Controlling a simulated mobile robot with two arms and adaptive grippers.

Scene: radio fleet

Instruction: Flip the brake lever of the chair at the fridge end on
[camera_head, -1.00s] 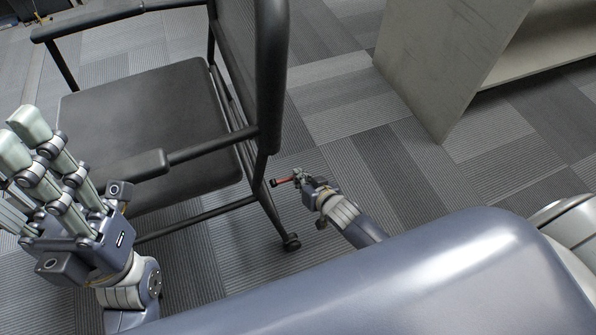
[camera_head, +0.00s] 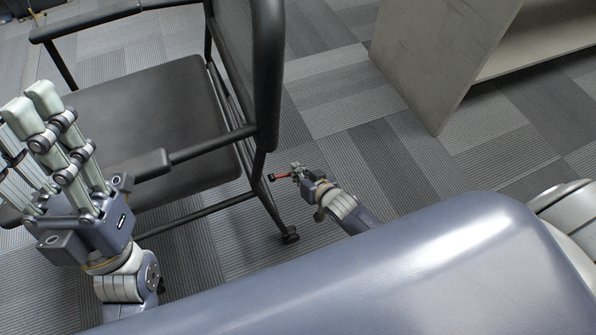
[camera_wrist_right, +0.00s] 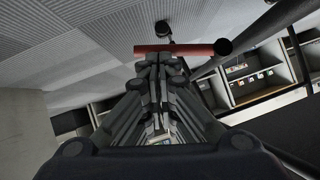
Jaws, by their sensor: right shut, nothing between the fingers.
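The black chair (camera_head: 150,105) fills the left of the head view, with its seat, armrests and backrest visible. A red lever (camera_head: 281,177) with a dark end shows beside the chair's leg, above a caster (camera_head: 289,235). My right gripper (camera_head: 298,169) is shut at the lever's right end. In the right wrist view the red lever (camera_wrist_right: 190,49) lies across, just beyond my closed fingertips (camera_wrist_right: 160,60); I cannot tell whether they touch it. My left gripper (camera_head: 45,115) is open and empty, raised in front of the seat, near the armrest.
A grey cabinet or shelf panel (camera_head: 440,55) stands on the floor at the upper right. The carpeted floor (camera_head: 400,160) between it and the chair is clear. In the right wrist view, open shelves (camera_wrist_right: 250,78) show in the background.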

